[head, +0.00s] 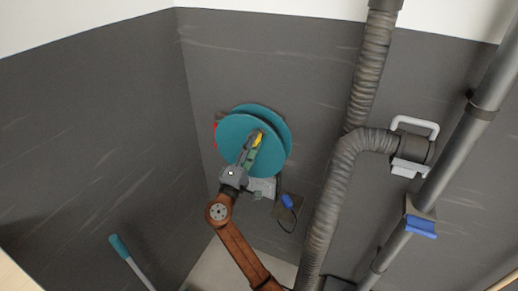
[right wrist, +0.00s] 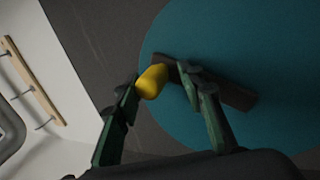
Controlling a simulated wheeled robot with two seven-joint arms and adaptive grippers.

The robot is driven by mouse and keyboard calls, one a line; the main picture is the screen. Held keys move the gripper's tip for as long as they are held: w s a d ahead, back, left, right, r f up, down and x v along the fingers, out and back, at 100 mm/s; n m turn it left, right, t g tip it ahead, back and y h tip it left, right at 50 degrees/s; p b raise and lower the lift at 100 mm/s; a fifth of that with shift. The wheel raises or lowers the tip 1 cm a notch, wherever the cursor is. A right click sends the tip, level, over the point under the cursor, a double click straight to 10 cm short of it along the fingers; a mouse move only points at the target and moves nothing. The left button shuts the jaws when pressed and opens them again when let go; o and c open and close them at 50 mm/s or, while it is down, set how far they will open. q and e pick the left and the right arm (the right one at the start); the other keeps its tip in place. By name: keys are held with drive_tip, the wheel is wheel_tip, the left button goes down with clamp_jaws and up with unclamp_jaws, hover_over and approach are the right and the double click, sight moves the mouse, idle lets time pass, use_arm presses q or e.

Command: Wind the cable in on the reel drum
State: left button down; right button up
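The reel drum (head: 232,125) is a teal double disc on the dark back wall. Its crank has a dark brown arm (right wrist: 236,96) and a yellow knob (right wrist: 152,82); the knob also shows in the head view (head: 259,138). My right gripper (right wrist: 160,82) is in front of the disc, its fingers apart on either side of the knob. The left finger is close to the knob; a gap shows on the right. A blue plug (head: 287,201) on a dark cable hangs below and right of the drum. My left gripper is out of view.
A thick ribbed pipe (head: 330,205) runs down right of the drum, with a branch to a white-handled fitting (head: 409,167). A grey pole with a blue clamp (head: 421,227) stands further right. A teal-ended handle (head: 118,246) leans at lower left.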

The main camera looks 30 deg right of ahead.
drive_tip(key=w+a, duration=0.1)
drive_tip(key=w+a+r+b, duration=0.1)
drive_tip(key=w, duration=0.1)
drive_tip(key=shift+w+a+b, duration=0.1)
drive_tip(key=shift+a+b, duration=0.05)
drive_tip(key=shift+b, duration=0.15)
drive_tip(key=shift+w+a, duration=0.15)
drive_tip(key=shift+w, duration=0.05)
drive_tip(key=shift+r, duration=0.2)
drive_tip(key=shift+a, duration=0.1)
drive_tip(key=shift+w+a+b, duration=0.15)
drive_tip(key=shift+w+b, duration=0.1)
drive_tip(key=shift+b, duration=0.05)
drive_tip(key=shift+w, duration=0.15)
